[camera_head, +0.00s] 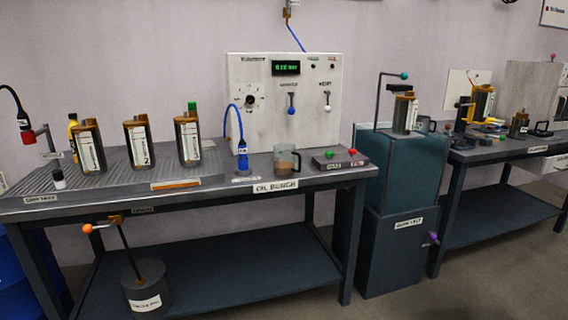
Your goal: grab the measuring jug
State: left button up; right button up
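A clear measuring jug (286,160) with a handle on its right side stands upright on the oil bench (262,188), near the front edge. It holds some brownish liquid in its lower part. It stands just right of a blue-hosed nozzle (242,172) and in front of the white control panel (287,100). Neither of my grippers is in view, and nothing is touching the jug.
Several brown canisters (140,145) stand on the ribbed drip tray (118,180) to the left. A button box (340,160) with green and red buttons is right of the jug. A teal cabinet (398,175) stands further right. The bench front near the jug is clear.

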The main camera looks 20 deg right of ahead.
aim_at(284, 154)
jog(key=i+l, duration=0.15)
jog(key=l, duration=0.2)
jog(key=i+l, duration=0.15)
jog(key=l, duration=0.2)
jog(key=i+l, duration=0.15)
jog(key=l, duration=0.2)
jog(key=i+l, duration=0.15)
jog(key=l, duration=0.2)
jog(key=i+l, duration=0.15)
jog(key=l, duration=0.2)
jog(key=i+l, duration=0.15)
jog(key=l, duration=0.2)
jog(key=i+l, duration=0.15)
jog(key=l, duration=0.2)
jog(key=j+u, duration=0.05)
